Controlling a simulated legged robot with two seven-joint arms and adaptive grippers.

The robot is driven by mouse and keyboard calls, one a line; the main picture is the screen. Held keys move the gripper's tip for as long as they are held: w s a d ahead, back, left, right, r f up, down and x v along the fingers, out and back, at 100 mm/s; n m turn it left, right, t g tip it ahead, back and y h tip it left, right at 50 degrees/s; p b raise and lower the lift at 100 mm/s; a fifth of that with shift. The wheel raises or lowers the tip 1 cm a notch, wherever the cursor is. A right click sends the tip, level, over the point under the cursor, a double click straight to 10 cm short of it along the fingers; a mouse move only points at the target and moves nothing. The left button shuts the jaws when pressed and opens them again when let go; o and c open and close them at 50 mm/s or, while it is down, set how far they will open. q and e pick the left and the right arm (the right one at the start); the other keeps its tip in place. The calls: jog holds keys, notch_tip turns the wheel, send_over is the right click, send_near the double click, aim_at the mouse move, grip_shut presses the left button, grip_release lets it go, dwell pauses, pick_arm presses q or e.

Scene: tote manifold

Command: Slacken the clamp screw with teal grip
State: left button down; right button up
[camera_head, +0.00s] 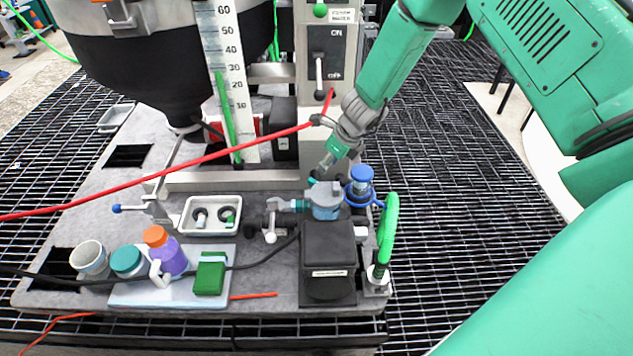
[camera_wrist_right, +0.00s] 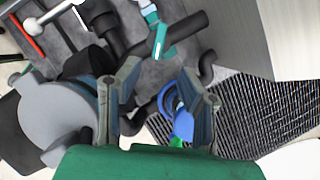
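The teal grip of the clamp screw (camera_wrist_right: 160,38) shows in the right wrist view, a narrow teal piece beside a black pipe, just beyond my fingertips. In the head view a small teal part (camera_head: 312,181) shows at my fingertips; I cannot tell whether it is the grip. My right gripper (camera_head: 322,172) points down behind the blue-grey housing (camera_head: 325,202). In the wrist view the right gripper (camera_wrist_right: 160,70) has its two fingers apart, with nothing clearly held between them. My left gripper is in neither view.
A blue-capped fitting with a ring (camera_head: 361,182) stands just right of the housing, above a black block (camera_head: 328,260). A red line (camera_head: 180,158) crosses the scene. Bottles and a metal tray (camera_head: 210,230) lie left.

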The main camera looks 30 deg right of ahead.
aim_at(317, 182)
jog(key=x, duration=1)
jog(key=shift+w+f, duration=0.1)
jog(key=shift+f, duration=0.1)
grip_shut()
